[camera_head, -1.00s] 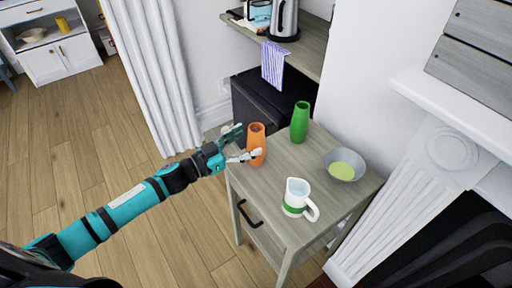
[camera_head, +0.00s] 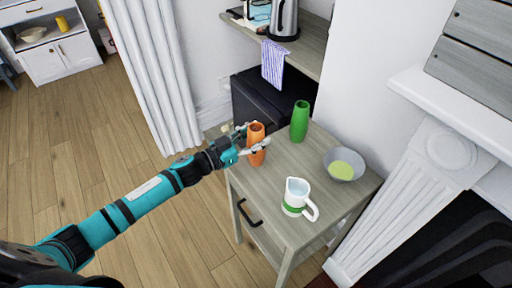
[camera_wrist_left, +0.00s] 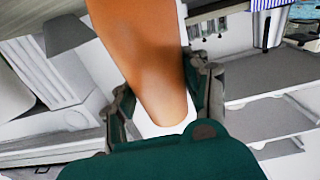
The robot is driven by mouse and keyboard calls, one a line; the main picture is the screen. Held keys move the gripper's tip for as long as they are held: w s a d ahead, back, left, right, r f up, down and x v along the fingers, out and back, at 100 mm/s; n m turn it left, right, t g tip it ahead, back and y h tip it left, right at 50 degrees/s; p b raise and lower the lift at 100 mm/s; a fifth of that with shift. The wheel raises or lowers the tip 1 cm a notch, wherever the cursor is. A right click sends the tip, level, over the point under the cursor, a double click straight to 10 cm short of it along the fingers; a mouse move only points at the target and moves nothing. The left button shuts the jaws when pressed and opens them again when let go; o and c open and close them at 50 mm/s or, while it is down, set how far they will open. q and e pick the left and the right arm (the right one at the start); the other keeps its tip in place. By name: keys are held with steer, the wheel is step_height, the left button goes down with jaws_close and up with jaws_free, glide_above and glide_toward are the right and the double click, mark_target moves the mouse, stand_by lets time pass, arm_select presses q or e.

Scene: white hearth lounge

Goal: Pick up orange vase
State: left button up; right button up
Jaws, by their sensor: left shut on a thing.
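The orange vase (camera_head: 256,143) stands upright near the left edge of the small wooden side table (camera_head: 266,208). My left gripper (camera_head: 257,140) reaches in from the left with its fingers around the vase and is shut on it. In the left wrist view the vase (camera_wrist_left: 150,60) fills the middle, between the two fingers of the gripper (camera_wrist_left: 162,105). My right gripper is in neither view.
A green vase (camera_head: 300,122) stands just right of the orange one. A grey bowl (camera_head: 344,164) and a white pitcher with a green band (camera_head: 297,197) share the table. A shelf with a kettle (camera_head: 285,18) and a hanging striped cloth (camera_head: 273,65) is behind.

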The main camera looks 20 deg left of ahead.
arm_select(q)
jaws_close()
steer(key=shift+r, duration=0.2)
